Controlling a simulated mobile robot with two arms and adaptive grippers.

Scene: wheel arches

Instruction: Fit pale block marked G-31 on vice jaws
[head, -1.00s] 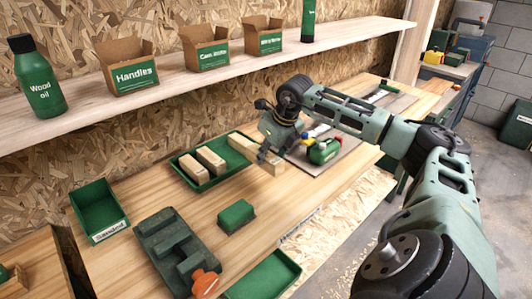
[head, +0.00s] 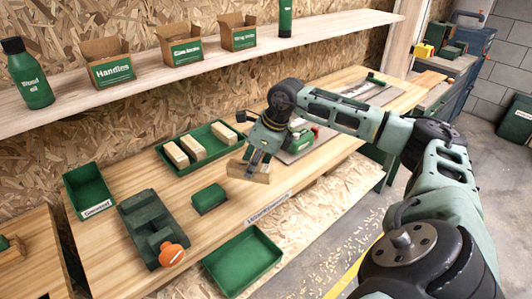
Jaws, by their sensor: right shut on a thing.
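My right gripper (head: 254,163) is shut on a pale wooden block (head: 246,172) and holds it in front of the green tray, above the bench. Any marking on this block is too small to read. The green vice (head: 137,212) with an orange knob (head: 172,255) sits on the bench at the lower left, apart from the gripper. Its jaws hold no block that I can see. My left gripper is not in view.
The green tray (head: 176,171) holds three more pale blocks (head: 193,147). A small green block (head: 209,199) lies between vice and held block. A green bin (head: 88,190) stands left, another tray (head: 243,261) at the front. A shelf (head: 130,85) with boxes runs behind.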

